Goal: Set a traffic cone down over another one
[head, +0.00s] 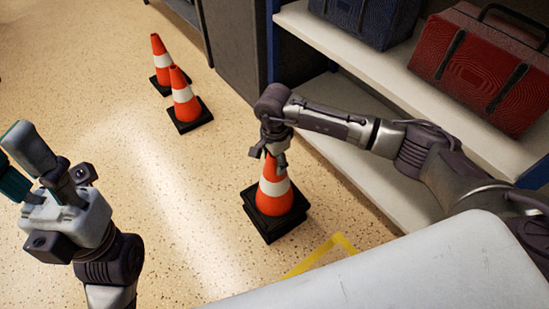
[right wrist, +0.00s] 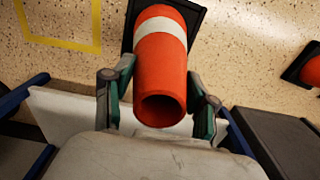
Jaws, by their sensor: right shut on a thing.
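My right gripper (head: 273,160) is shut on the upper part of an orange and white traffic cone (head: 275,192), which stands upright on the floor near the shelf. Its black base (head: 272,232) looks doubled, like two bases stacked, so it appears to sit over another cone whose body is hidden. In the right wrist view the fingers (right wrist: 160,88) flank the held cone (right wrist: 161,75) near its open top. My left gripper (head: 22,163) is empty at the left edge and looks open.
Two more cones, a farther one (head: 160,62) and a nearer one (head: 183,103), stand on the floor up and left. A shelf (head: 345,50) with a red case (head: 485,65) and a dark case (head: 365,18) is on the right. Yellow floor tape (head: 318,256) lies nearby. The floor at left is clear.

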